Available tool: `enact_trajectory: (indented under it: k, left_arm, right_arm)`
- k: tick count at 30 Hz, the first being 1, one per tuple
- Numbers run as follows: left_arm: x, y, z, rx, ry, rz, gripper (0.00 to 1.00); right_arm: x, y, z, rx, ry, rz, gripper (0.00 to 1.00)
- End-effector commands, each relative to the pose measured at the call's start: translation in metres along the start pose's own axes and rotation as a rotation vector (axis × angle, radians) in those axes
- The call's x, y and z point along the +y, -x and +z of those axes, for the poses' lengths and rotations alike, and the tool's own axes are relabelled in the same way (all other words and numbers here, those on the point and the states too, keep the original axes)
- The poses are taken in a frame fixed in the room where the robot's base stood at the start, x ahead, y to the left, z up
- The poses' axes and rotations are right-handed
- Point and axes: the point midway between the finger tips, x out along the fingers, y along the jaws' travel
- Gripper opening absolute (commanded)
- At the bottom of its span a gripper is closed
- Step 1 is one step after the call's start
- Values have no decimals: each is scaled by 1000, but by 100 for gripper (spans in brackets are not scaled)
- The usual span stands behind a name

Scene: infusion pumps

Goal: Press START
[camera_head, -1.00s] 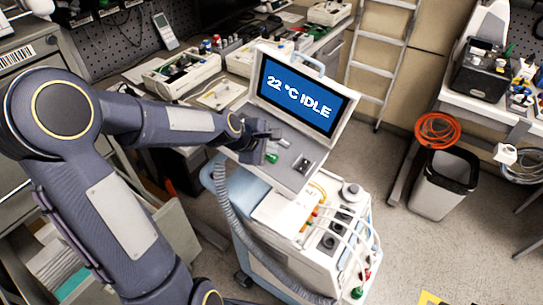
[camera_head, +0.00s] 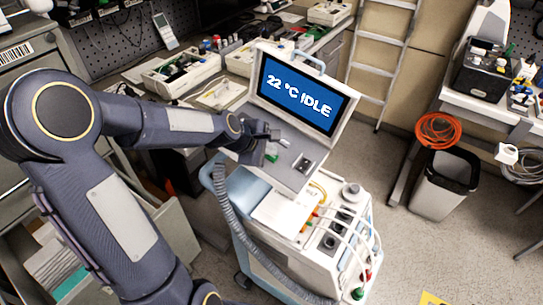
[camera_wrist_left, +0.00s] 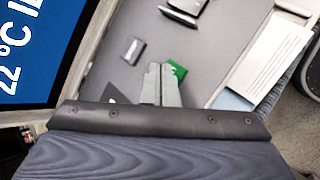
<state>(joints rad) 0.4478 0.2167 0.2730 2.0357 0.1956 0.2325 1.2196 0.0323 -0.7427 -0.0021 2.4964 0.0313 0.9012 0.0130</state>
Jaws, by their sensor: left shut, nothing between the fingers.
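The pump unit's screen (camera_head: 303,96) is blue and reads "22 °C IDLE". Below it is a grey sloping control panel (camera_head: 291,172). A green button (camera_head: 271,157) sits on the panel; I cannot read a label on it. It also shows in the left wrist view (camera_wrist_left: 177,69), right beside my fingertips and partly hidden by them. My left gripper (camera_head: 277,140) is shut and empty, reaching over the panel from the left. Its fingers (camera_wrist_left: 161,70) point at the panel. Whether they touch the green button I cannot tell. My right gripper is not in view.
A dark rocker-like block (camera_wrist_left: 134,50) and a black switch (camera_head: 303,164) are also on the panel. A grey corrugated hose (camera_head: 228,215) runs down the cart's left side. A workbench with trays stands behind. Open floor and a bin (camera_head: 445,184) lie to the right.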

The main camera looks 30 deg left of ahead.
Motion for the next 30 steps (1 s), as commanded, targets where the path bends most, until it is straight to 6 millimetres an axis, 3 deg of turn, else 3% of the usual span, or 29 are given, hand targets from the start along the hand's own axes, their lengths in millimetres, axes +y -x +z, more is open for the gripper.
enact_trajectory:
  k: [30]
  left_arm:
    - [-4, -6, -4, 0, 1, 0, 0]
  right_arm:
    - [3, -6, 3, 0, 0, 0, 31]
